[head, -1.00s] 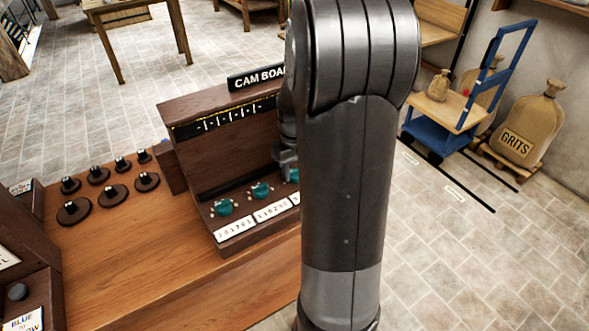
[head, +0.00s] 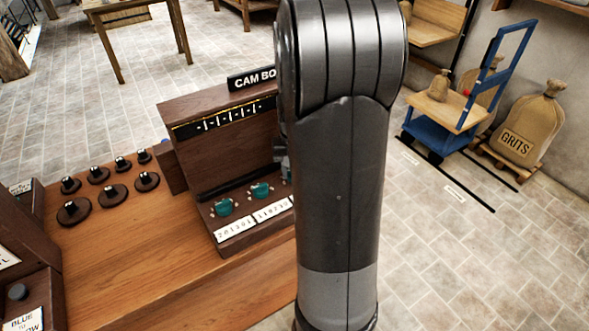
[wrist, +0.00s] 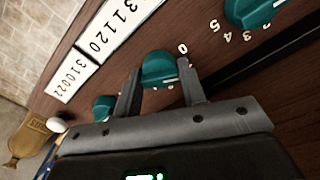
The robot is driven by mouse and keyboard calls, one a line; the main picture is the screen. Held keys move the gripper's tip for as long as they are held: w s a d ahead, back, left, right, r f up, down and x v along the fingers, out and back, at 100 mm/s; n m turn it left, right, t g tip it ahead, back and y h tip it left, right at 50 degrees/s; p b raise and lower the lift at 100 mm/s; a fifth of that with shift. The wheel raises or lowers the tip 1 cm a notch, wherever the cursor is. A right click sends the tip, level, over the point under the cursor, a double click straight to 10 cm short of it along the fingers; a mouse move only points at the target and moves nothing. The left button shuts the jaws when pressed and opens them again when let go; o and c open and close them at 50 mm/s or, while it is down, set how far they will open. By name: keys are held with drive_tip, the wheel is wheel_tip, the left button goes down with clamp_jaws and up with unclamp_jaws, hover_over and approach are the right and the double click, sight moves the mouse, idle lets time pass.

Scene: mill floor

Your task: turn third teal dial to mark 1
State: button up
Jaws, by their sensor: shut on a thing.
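My gripper (wrist: 160,84) is shut on a teal dial (wrist: 160,66) in the wrist view, one finger on each side of it. A "0" shows beside this dial. Other scale figures are partly hidden by the fingers, and I cannot tell which mark it points to. Another teal dial (wrist: 248,10) is at the upper right, with 3, 4 and 5 by it. A further teal dial (wrist: 103,106) is at the lower left, partly hidden by my gripper. In the head view, the first dial (head: 222,207) and second dial (head: 261,190) show; my arm hides the third.
The cam board (head: 225,140) rises behind the dials. White number cards (head: 235,229) lie in front of them. Several dark knobs (head: 115,194) are on the wooden bench (head: 150,255) to the left. A blue cart (head: 440,130) and a grits sack (head: 527,125) stand far right.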

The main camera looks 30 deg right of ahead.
drive_tip(key=shift+m, duration=0.8)
drive_tip(key=o, duration=1)
drive_tip(key=shift+r, duration=0.1)
wheel_tip(320, 180, up, 11)
drive_tip(key=shift+f, duration=0.2)
